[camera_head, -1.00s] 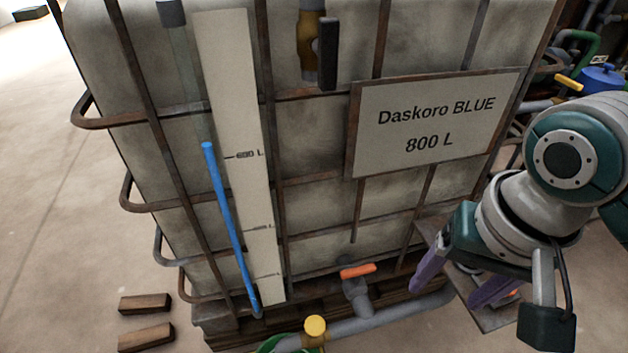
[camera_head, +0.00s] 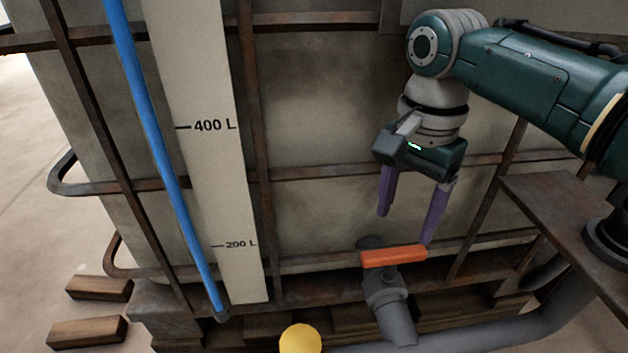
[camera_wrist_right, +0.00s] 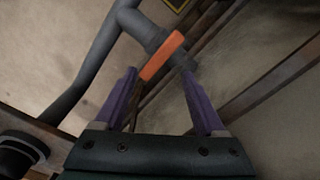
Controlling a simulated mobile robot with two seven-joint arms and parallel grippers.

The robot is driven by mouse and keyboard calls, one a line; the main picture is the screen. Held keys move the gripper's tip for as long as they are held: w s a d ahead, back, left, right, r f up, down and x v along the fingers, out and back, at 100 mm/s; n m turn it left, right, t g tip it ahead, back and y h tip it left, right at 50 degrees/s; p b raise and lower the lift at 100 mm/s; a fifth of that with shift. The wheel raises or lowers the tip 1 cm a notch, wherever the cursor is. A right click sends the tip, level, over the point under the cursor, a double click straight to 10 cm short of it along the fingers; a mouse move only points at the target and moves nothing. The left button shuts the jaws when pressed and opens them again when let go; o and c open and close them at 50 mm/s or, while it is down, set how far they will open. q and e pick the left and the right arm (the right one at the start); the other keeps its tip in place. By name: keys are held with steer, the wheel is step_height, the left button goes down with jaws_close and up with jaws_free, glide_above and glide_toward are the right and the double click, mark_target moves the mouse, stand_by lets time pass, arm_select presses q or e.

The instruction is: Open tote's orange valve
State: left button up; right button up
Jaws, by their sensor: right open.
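The tote (camera_head: 320,120) is a pale tank in a rusty metal cage. Its orange valve handle (camera_head: 393,256) sits low on the front, on top of a grey valve body and pipe (camera_head: 390,300). My right gripper (camera_head: 406,229) is open, with purple fingers pointing down just above the handle in the head view. In the right wrist view the orange handle (camera_wrist_right: 161,57) shows ahead of and between the open fingertips (camera_wrist_right: 160,82), apparently apart from them. My left gripper is out of view.
A level scale (camera_head: 200,125) with a blue tube (camera_head: 160,150) runs down the tote. A yellow knob (camera_head: 300,339) is at the bottom. Wooden blocks (camera_head: 88,331) lie on the floor at left. A rusty metal plate (camera_head: 565,225) stands right of the valve.

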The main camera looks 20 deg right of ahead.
mark_target(395, 252)
step_height(395, 252, down, 10)
steer(key=b, duration=0.7)
steer(key=shift+a, duration=0.15)
jaws_close()
stand_by(0.3)
